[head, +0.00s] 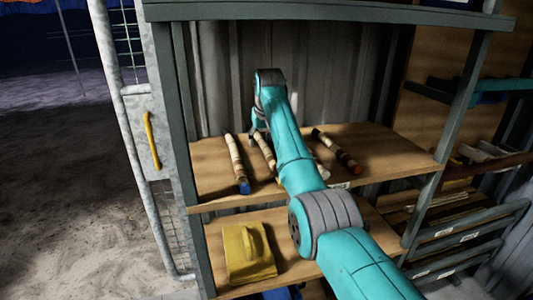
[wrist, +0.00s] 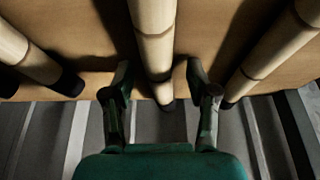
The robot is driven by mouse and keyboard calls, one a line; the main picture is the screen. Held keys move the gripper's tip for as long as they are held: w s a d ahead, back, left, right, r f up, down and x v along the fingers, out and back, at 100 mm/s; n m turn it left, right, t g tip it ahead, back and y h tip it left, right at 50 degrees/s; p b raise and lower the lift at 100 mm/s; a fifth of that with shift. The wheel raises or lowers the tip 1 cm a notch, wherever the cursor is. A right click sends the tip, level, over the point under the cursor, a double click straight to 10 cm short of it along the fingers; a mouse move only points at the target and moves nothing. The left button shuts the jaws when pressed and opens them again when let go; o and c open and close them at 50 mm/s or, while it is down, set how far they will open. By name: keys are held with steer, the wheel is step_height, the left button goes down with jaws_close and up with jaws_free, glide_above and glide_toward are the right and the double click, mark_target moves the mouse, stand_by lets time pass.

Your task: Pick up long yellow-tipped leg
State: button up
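Several jointed pale rattan legs lie side by side on the upper wooden shelf. My gripper (head: 257,130) is at the far end of this leg. In the wrist view a leg (wrist: 155,45) runs between the fingers of my open gripper (wrist: 163,92), its dark far end showing between them. Gaps show on both sides, and I cannot tell how high the fingers are above the shelf.
A blue-tipped leg (head: 236,165) lies to the left and a red-and-black-banded leg (head: 337,150) to the right. Another leg (head: 318,166) is mostly behind my arm. A corrugated wall (head: 320,70) closes the back. A yellow object (head: 249,255) sits on the lower shelf.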

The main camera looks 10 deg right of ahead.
jaws_close()
